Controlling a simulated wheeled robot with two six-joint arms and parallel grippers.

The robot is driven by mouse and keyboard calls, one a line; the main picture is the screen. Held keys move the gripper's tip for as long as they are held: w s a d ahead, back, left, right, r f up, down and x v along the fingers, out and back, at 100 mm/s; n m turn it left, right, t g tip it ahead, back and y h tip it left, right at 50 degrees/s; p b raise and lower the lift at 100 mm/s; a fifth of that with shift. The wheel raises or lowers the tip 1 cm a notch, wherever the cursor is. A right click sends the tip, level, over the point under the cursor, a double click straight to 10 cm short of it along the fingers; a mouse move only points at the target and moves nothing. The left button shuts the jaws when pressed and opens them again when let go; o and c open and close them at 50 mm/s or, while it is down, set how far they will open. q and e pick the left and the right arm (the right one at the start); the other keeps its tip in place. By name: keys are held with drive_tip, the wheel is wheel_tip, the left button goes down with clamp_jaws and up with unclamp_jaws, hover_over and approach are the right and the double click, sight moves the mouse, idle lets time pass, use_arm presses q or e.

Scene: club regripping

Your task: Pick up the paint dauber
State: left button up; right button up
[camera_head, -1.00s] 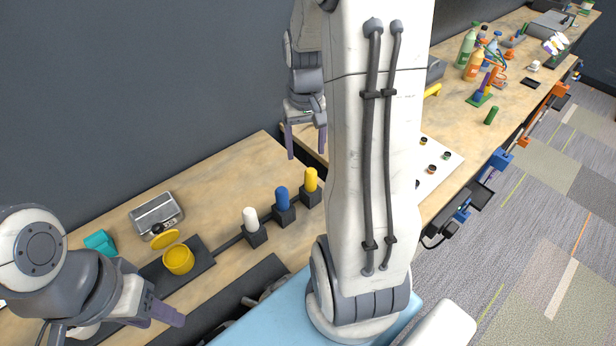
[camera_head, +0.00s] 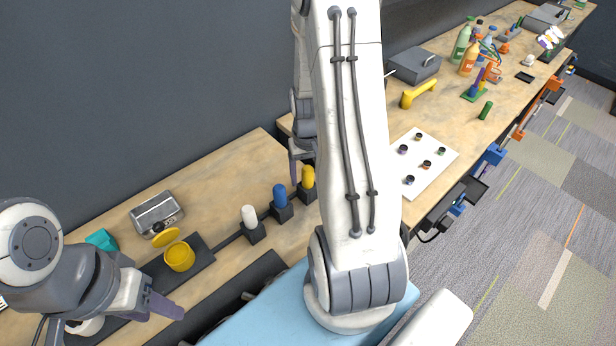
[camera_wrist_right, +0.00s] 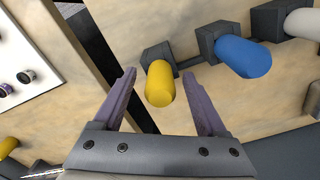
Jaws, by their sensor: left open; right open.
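Three stubby rounded cylinders that look like paint daubers stand in black block holders in a row. They are a yellow one (camera_head: 308,177), a blue one (camera_head: 280,195) and a white one (camera_head: 249,215). I cannot tell by looks which one the task means. My right gripper (camera_wrist_right: 161,76) is open above the yellow cylinder, which shows between its fingers in the right wrist view (camera_wrist_right: 160,84), not gripped. The blue cylinder (camera_wrist_right: 243,57) is to its right there. In the head view my right arm hides part of that gripper. My left gripper (camera_head: 160,303) is open and empty at the lower left.
A yellow cup (camera_head: 180,258) with a lid stands on a dark mat near my left gripper. A metal tin (camera_head: 157,211) and a teal object (camera_head: 101,239) are behind. A white board (camera_head: 431,170) with several small pots lies on the bench right of my arm.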

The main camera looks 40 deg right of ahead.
clamp_jaws()
wheel_tip(320, 180, up, 10)
drive_tip(key=shift+r+b, duration=0.1)
drive_tip(key=shift+b, duration=0.45)
